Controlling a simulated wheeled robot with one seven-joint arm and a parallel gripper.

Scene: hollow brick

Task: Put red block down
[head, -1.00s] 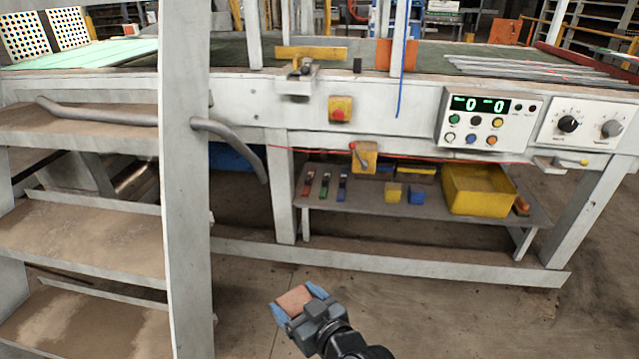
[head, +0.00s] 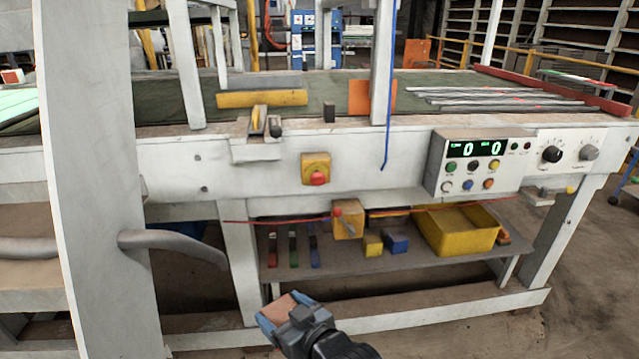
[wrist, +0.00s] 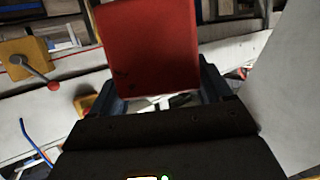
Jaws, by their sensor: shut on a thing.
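My gripper (head: 276,312) is low in the head view, in front of the workbench's lower shelf. It is shut on the red block (head: 284,304), which looks reddish-brown there. In the wrist view the red block (wrist: 150,48) stands large between the two blue fingers. It is held in the air, apart from the shelf (head: 350,266) and the floor. The block hides part of what is beyond it in the wrist view.
The shelf carries a yellow bin (head: 455,232), a small yellow block (head: 373,245), a blue block (head: 396,241) and several clamp-like tools. Above is the bench top (head: 340,90) with grey rods. A white post (head: 100,180) stands close at left.

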